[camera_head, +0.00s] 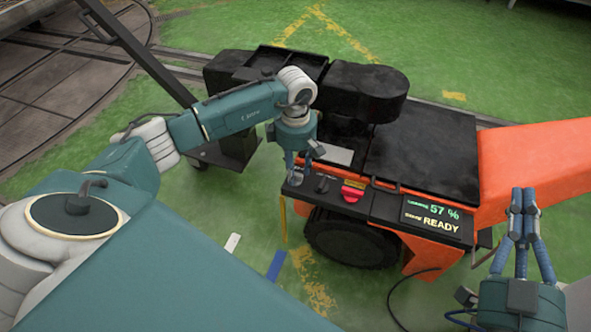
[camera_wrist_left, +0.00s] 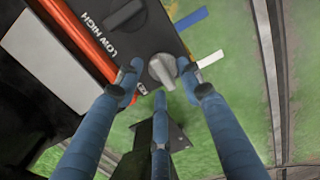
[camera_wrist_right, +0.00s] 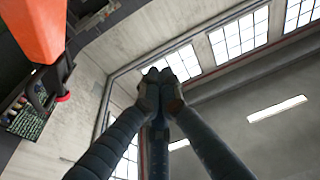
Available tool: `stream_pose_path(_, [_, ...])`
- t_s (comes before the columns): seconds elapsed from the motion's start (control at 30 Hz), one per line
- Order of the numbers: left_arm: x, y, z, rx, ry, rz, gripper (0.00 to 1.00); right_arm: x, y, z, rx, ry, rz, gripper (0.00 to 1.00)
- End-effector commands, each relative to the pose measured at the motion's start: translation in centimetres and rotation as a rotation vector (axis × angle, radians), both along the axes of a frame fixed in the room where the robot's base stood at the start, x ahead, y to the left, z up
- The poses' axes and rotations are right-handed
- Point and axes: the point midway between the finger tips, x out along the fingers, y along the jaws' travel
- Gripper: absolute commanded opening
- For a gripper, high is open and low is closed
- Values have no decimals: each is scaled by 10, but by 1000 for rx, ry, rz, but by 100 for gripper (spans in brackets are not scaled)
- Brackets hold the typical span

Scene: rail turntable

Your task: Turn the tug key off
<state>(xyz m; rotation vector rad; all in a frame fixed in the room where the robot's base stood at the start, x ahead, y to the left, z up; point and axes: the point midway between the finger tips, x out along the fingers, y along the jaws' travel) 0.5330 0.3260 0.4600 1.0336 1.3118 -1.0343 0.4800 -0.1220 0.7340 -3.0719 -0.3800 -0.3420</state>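The tug's control panel (camera_head: 382,204) runs along its near side. A grey key knob (camera_wrist_left: 162,69) sits at the panel's end in the left wrist view; its handle is turned slantwise. It shows small in the head view (camera_head: 295,178), partly behind the fingers. My left gripper (camera_head: 297,165) is over it, fingers pointing down. In the left wrist view its fingertips (camera_wrist_left: 160,80) stand apart around the knob, with a small gap on the left; contact on the right is unclear. My right gripper (camera_head: 525,198) is raised at the right, empty, fingertips together in the right wrist view (camera_wrist_right: 157,82).
A black selector knob (camera_wrist_left: 124,13) marked LOW HIGH is beside the key. The orange tug body (camera_head: 540,160) lies behind my right gripper. Green floor is open in front.

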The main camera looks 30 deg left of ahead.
Motion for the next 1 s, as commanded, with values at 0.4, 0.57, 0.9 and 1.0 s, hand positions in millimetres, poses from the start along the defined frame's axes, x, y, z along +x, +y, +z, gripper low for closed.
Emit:
stream_pose_path(0.4, [0, 0, -2, 0, 0, 0, 20, -1, 0, 3, 4, -12, 1, 0])
stream_pose_path(0.57, [0, 0, -2, 0, 0, 0, 0, -1, 0, 3, 3, -13, 0, 0])
stream_pose_path(0.9, [0, 0, -1, 0, 0, 42, 0, 2, -1, -11, -14, 54, -3, 0])
stream_pose_path(1.0, [0, 0, 0, 0, 0, 89, 0, 3, -3, -27, -33, 126, -6, 0])
